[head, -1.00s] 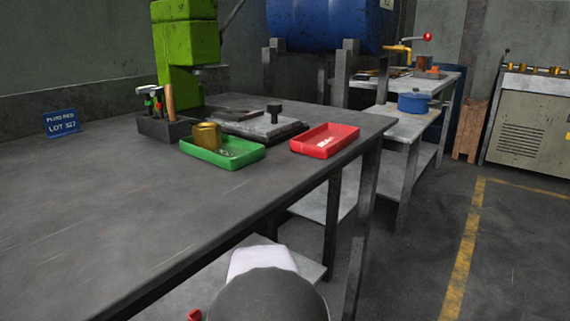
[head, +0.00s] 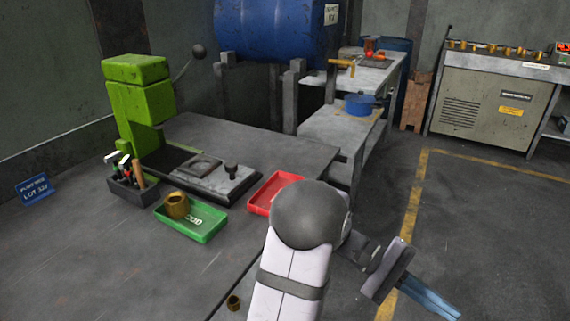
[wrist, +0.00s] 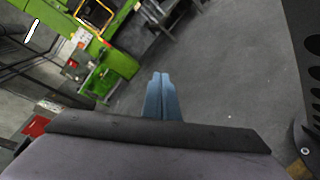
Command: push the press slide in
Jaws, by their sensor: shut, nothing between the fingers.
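The press slide (head: 221,182) is a grey plate with a square recess and an upright dark knob (head: 232,170). It lies on a dark base on the bench, out to the right of the green press (head: 135,100), with the knob on its outer part. My gripper (head: 452,310) is at the lower right in the head view, beyond the bench edge and over the floor, far from the slide. Its blue fingers are together and empty; they also show in the wrist view (wrist: 160,90). The slide cannot be made out in the wrist view.
A green tray (head: 208,236) with a brass part (head: 177,204) stands in front of the slide. A red tray (head: 262,207) is to its right, near my arm. A tool holder (head: 122,190) stands left.

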